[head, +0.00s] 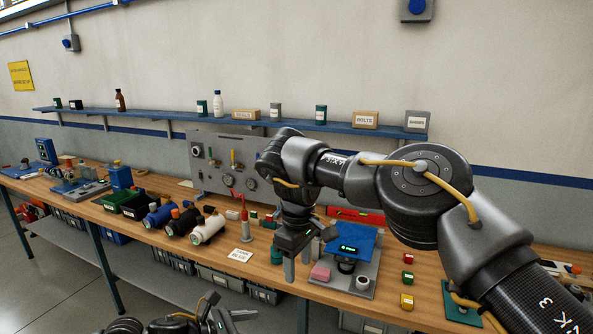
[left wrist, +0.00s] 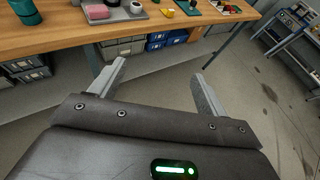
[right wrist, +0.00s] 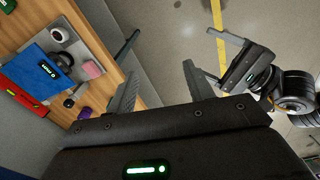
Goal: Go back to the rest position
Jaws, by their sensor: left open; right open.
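My right gripper (head: 300,268) hangs over the front edge of the workbench (head: 270,272) in the head view, fingers pointing down. It is open with nothing between its fingers, as its own wrist view (right wrist: 160,85) shows. My left gripper (head: 225,318) is low at the bottom edge of the head view, in front of the bench. Its wrist view (left wrist: 158,85) shows it open and empty, with floor and the lower shelf beyond the fingers. The left gripper also shows in the right wrist view (right wrist: 225,60).
Beside the right gripper stand a grey fixture with a blue plate (head: 358,243) and a pink block (head: 320,273). Spools (head: 208,229), a red-tipped tool (head: 245,225) and a control panel (head: 225,165) are further left and back. Bins (head: 220,280) sit under the bench. Floor in front is clear.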

